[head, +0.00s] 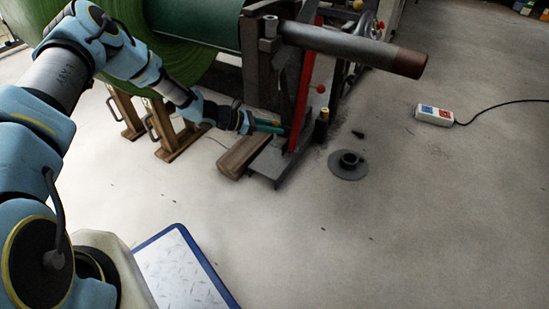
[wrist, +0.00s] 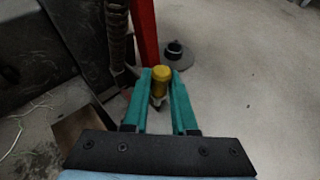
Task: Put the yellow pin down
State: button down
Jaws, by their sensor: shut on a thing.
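The yellow pin (wrist: 160,82) sits between the teal fingertips of my gripper (wrist: 160,92) in the wrist view. Its yellow body shows upward, and a greyish lower part shows below it between the fingers. My gripper is shut on it. In the head view my gripper (head: 284,130) is low beside the red bar (head: 303,100), and I cannot make out the pin clearly between the fingers there. Whether the pin's lower end touches anything is not clear.
A dark round base with a raised collar (head: 348,168) lies on the floor to the right. A small dark post with a yellowish top (head: 321,126) stands right of the red bar. A wooden block (head: 243,156) lies below my gripper. Open floor lies right, with a switch box (head: 434,115).

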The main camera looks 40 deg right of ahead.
notch_tip(320, 180, down, 9)
jog(key=b, duration=0.4)
jog(key=shift+f, duration=0.1)
jog(key=shift+f, duration=0.15)
jog(key=c, duration=0.7)
grip_release()
jog(key=shift+r, duration=0.3)
jog(key=p+v, duration=0.3)
jog(key=v, duration=0.3)
jog(key=shift+a+r, duration=0.1)
jog(key=shift+w+a+r, duration=0.1)
jog(key=shift+w+a, duration=0.15)
jog(key=shift+a, duration=0.25)
